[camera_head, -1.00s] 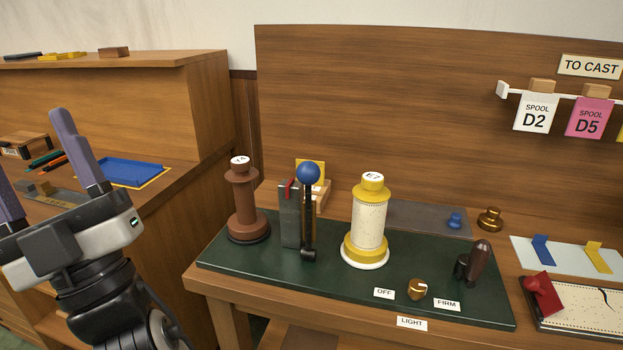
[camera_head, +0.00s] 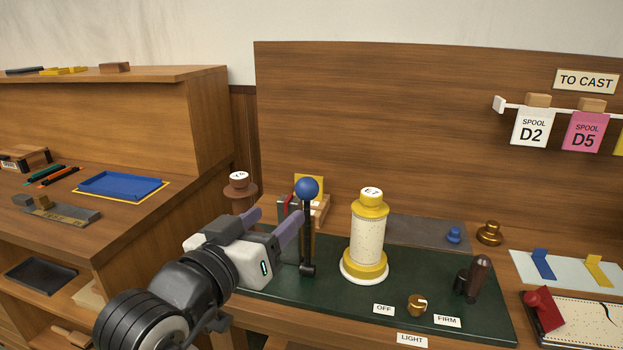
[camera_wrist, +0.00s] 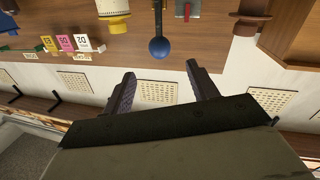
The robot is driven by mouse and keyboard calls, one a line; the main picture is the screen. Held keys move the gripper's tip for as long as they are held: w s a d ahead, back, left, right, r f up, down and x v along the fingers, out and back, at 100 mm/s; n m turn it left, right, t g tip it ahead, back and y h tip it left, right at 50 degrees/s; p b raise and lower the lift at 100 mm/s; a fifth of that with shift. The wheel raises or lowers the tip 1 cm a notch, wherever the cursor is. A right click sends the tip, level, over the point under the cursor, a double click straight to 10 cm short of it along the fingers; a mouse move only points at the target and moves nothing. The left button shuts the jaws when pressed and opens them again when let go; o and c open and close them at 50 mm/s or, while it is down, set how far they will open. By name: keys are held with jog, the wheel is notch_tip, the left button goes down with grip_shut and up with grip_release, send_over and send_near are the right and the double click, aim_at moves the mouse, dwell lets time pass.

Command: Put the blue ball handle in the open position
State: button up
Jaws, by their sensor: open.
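The blue ball handle (camera_head: 307,188) stands upright on a dark rod that rises from a black pivot on the green base. The ball also shows in the wrist view (camera_wrist: 159,47), ahead of my fingers and near their midline. My gripper (camera_head: 270,222) is left of the rod and below the ball in the head view. Its fingers are open and empty, and in the wrist view (camera_wrist: 157,78) the ball lies beyond their tips.
A yellow-ended spool (camera_head: 367,235) stands just right of the handle. A brown spool (camera_head: 239,185) stands to the left, partly hidden by my arm. A brass knob (camera_head: 417,304) and a dark-handled lever (camera_head: 473,278) are further right on the green base.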

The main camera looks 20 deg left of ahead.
aim_at(311, 185)
jog(key=w+d+p, duration=0.1)
jog(key=w+p, duration=0.7)
jog(key=w+d+p, duration=0.1)
jog(key=w+p, duration=0.3)
jog(key=w, duration=0.1)
jog(key=shift+d, duration=0.3)
grip_shut()
